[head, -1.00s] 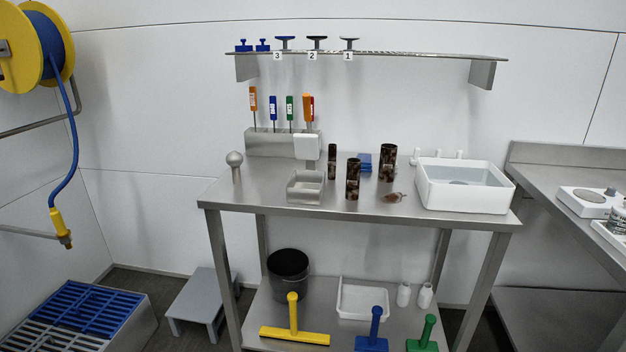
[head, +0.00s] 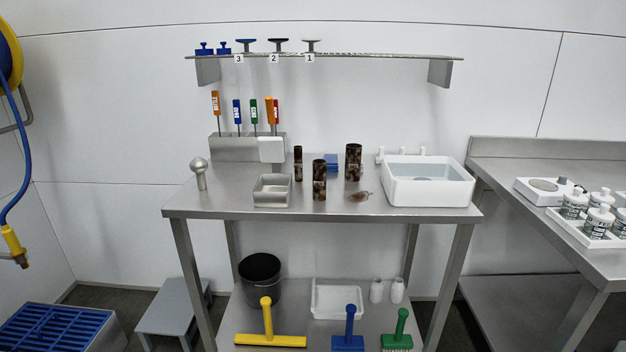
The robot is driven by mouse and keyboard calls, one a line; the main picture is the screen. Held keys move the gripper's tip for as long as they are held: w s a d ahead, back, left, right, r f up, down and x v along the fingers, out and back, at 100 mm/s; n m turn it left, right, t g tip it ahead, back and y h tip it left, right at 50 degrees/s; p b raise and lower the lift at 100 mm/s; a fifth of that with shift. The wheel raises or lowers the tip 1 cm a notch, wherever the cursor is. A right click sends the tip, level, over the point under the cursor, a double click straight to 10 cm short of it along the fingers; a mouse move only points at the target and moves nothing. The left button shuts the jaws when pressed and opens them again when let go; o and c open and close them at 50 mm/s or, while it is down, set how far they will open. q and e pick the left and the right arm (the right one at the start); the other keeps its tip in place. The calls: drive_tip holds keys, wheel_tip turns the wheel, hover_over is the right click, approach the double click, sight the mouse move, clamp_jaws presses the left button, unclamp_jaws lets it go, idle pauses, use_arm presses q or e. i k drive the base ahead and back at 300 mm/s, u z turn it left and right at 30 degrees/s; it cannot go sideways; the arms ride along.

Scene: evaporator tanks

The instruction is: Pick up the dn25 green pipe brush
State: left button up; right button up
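A tool with a green handle (head: 254,111) stands upright in the steel holder block (head: 230,149) at the back left of the steel table (head: 330,210). It looks like the green pipe brush; its lower end is hidden in the block and any size mark is too small to read. To its left stand a blue-handled tool (head: 237,111) and an orange-handled one (head: 216,103). To its right stand an orange and a red handle (head: 272,111) close together. Neither of my grippers shows in the head view.
A white card (head: 271,150) and an open steel box (head: 272,191) are in front of the holder. Several brown-stained tubes (head: 319,180) stand mid-table. A white basin (head: 428,181) is at right. A shelf (head: 340,57) overhangs the back. A steel knob (head: 200,173) stands at left.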

sight(253, 103)
drive_tip(key=u, duration=0.4)
drive_tip(key=k, duration=0.55)
drive_tip(key=u, duration=1.1)
drive_tip(key=i, duration=0.9)
drive_tip(key=z, duration=0.65)
drive_tip(key=i, duration=0.85)
drive_tip(key=z, duration=0.85)
